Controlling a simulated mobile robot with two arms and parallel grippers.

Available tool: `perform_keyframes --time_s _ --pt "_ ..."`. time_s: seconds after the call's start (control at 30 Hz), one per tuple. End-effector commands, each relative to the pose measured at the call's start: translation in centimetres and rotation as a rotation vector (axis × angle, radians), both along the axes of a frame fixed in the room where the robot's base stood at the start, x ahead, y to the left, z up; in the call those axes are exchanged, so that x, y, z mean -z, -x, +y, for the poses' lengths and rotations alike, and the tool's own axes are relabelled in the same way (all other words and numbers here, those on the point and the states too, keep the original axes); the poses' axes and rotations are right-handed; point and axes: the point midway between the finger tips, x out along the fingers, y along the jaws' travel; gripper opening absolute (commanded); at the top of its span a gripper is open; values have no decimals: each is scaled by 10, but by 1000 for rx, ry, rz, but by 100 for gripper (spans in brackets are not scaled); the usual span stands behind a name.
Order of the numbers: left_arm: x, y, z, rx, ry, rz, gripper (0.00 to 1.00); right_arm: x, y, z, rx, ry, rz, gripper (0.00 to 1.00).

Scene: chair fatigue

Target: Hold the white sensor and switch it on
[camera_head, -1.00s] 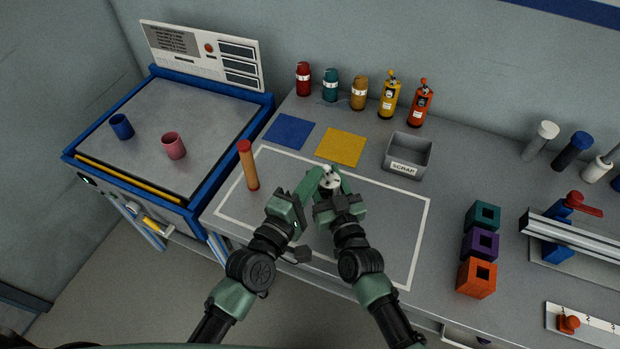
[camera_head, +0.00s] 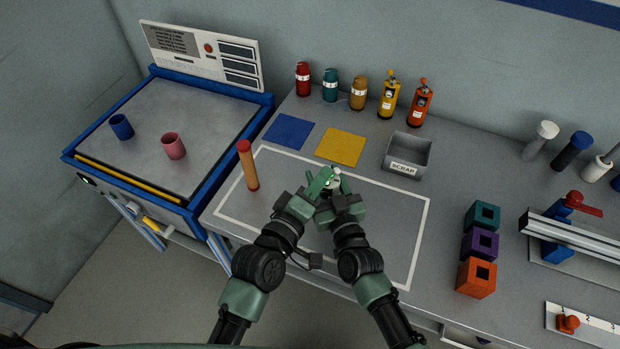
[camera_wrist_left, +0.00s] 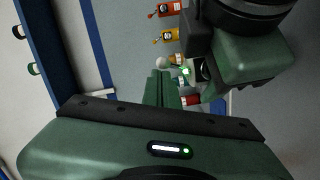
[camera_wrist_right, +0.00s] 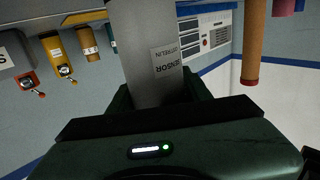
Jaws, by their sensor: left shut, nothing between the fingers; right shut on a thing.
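The white sensor (camera_wrist_right: 143,65) fills the middle of the right wrist view as a pale cylinder with an upside-down printed label. My right gripper (camera_head: 337,194) is shut on it and holds it above the white-outlined area of the bench. In the head view only the sensor's top (camera_head: 336,181) shows, mostly hidden by the grippers. My left gripper (camera_head: 319,181) is shut and empty, its fingertips close beside the sensor's top; whether they touch is unclear. A green light glows at the sensor's top, and it also shows in the left wrist view (camera_wrist_left: 187,71).
An orange rod with red ends (camera_head: 248,167) stands left of the grippers. Blue (camera_head: 289,131) and yellow (camera_head: 341,147) mats and a scrap bin (camera_head: 402,165) lie behind. Several bottles line the wall. Teal, purple and orange blocks (camera_head: 476,278) stand at right.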

Motion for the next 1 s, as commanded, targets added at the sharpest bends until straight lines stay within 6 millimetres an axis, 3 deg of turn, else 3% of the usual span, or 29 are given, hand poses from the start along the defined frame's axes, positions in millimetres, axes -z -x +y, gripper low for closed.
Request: perform_keyframes --time_s 0.17,0.33,0.7,1.0 --pt "-3 4 9 -1 -1 -1 0 1 0 0 0 -1 1 3" --pt "-14 15 36 0 -7 -2 0 1 0 0 0 -1 1 3" --pt "-20 88 67 2 -4 4 0 1 0 0 0 -1 1 3" --pt "-23 105 75 0 -1 0 0 0 0 0 0 -1 1 3"
